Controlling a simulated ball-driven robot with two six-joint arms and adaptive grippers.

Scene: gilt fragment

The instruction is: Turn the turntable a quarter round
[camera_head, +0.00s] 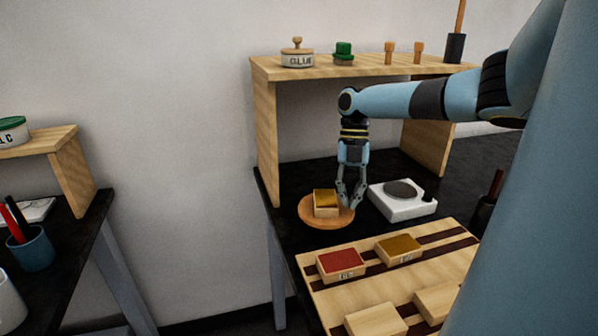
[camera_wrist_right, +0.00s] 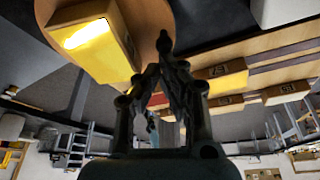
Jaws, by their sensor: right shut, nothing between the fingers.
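The turntable (camera_head: 310,218) is a round orange-brown wooden disc on the black table, near its left edge. A wooden block with a gilt top (camera_head: 325,201) sits on it. My right gripper (camera_head: 349,203) is shut and empty, pointing down at the right side of the disc, close beside the block. In the right wrist view the shut fingertips (camera_wrist_right: 165,45) lie by the disc's rim (camera_wrist_right: 155,15), with the gilt block (camera_wrist_right: 95,40) to the left. I cannot tell whether the fingers touch the disc. My left gripper is not in view.
A white device with a grey round plate (camera_head: 403,200) stands just right of the gripper. In front, a wooden board (camera_head: 440,262) holds red-topped (camera_head: 341,264), gold-topped (camera_head: 398,248) and plain blocks. A wooden shelf (camera_head: 365,68) stands behind, carrying a glue pot (camera_head: 297,56) and small items.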

